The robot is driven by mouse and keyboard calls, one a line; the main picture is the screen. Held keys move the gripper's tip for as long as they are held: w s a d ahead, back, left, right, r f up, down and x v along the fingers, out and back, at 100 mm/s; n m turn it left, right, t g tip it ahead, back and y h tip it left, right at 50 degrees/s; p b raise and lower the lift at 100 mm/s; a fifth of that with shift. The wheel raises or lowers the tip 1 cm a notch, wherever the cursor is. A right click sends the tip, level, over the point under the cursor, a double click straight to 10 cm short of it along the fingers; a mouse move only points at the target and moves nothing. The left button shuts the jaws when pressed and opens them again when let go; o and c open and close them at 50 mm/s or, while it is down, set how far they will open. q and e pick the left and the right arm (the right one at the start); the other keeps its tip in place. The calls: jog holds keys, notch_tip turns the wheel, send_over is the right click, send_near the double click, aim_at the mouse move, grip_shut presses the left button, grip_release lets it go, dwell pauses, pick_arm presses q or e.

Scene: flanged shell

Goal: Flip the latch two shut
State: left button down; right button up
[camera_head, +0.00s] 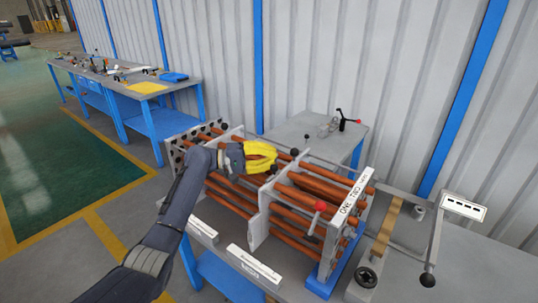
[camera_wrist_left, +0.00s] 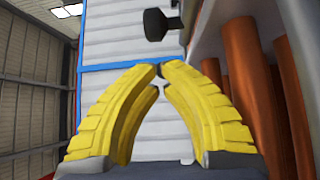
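The flanged shell (camera_head: 259,222) is a rack of copper-coloured tubes between grey plates. Its white label strip (camera_head: 352,197) reads "ONE TWO" and a further word too small to read. A red-knobbed lever (camera_head: 320,206) stands near the label end. Black knobs (camera_head: 294,152) show along the far side; I cannot tell which latch is two. My left gripper (camera_head: 275,157) is over the tubes, close to a black knob. In the left wrist view, its yellow fingertips (camera_wrist_left: 160,69) meet with nothing clear between them, and a black knob (camera_wrist_left: 156,25) lies just beyond. My right gripper is not in view.
A grey table (camera_head: 490,270) carries the shell. At right are a metal frame with a black-knobbed handle (camera_head: 428,280) and a white label plate (camera_head: 464,207). A corrugated wall (camera_head: 330,60) closes the back.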

pick_arm(q)
jog(key=shift+s+a, duration=0.15)
jog(key=shift+s, duration=0.8)
